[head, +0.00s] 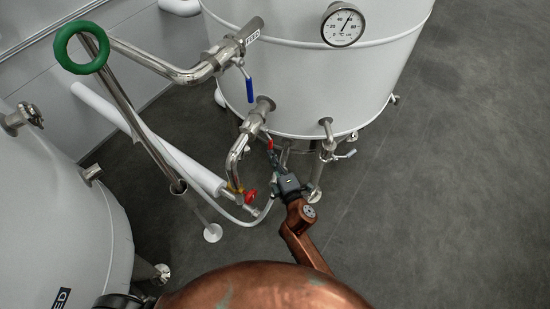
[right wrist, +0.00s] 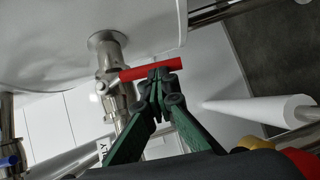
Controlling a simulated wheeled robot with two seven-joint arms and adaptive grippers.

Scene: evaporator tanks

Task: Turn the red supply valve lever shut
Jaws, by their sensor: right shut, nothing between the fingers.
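The red lever (head: 269,141) sits on a steel valve in the pipe under the tank's lower outlet. In the right wrist view the red lever (right wrist: 135,72) lies nearly level across the picture, tilted up to the right. My right gripper (head: 274,158) is at the lever in the head view. In the right wrist view its closed green and black fingers (right wrist: 158,78) overlap the lever right of its middle, with nothing gripped between them. Whether the tips touch the lever I cannot tell. My left gripper is not in view.
A blue lever (head: 249,89) is on the pipe above. A red knob (head: 250,196) and a white pipe (head: 160,145) are below left. A green ring (head: 82,47) tops a steel bar. The white tank (head: 300,85) stands behind. Floor (head: 440,190) on the right is clear.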

